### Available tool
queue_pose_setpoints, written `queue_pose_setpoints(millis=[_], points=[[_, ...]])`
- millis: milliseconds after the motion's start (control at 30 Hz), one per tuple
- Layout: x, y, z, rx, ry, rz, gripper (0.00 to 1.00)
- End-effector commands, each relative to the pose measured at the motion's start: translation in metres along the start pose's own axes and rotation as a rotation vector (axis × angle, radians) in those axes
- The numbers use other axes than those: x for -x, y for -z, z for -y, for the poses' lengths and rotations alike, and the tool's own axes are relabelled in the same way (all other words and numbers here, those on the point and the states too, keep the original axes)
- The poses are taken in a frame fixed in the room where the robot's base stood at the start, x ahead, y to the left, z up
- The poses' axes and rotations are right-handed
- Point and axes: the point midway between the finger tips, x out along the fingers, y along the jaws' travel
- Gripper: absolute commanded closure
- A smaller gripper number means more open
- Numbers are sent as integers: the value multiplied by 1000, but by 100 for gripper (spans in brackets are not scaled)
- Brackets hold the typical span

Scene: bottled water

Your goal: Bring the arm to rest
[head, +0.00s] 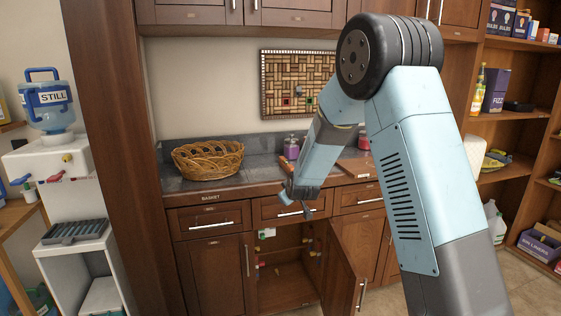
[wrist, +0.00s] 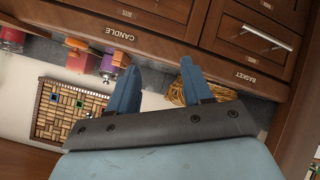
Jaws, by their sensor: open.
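My gripper (head: 294,198) is in front of the counter in the head view, near the drawer fronts. In the wrist view, my gripper (wrist: 156,88) shows two blue fingers spread apart with nothing between them. My arm bends high and comes down towards the cabinet. Part of the gripper is small and hard to make out in the head view.
A lower cabinet door (head: 345,270) stands open below my gripper. A wicker basket (head: 208,159) and a purple jar (head: 291,148) are on the counter (head: 176,184). A water dispenser (head: 60,165) stands left, shelves (head: 515,100) right. Some floor shows at right.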

Motion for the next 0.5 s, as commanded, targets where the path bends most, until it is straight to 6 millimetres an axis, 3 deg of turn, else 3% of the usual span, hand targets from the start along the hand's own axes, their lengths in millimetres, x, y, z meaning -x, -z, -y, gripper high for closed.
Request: queue_pose_setpoints(millis=[200,500], points=[[68,9,-34,-90,28,44,50],[162,5,-65,-207,59,119,50]])
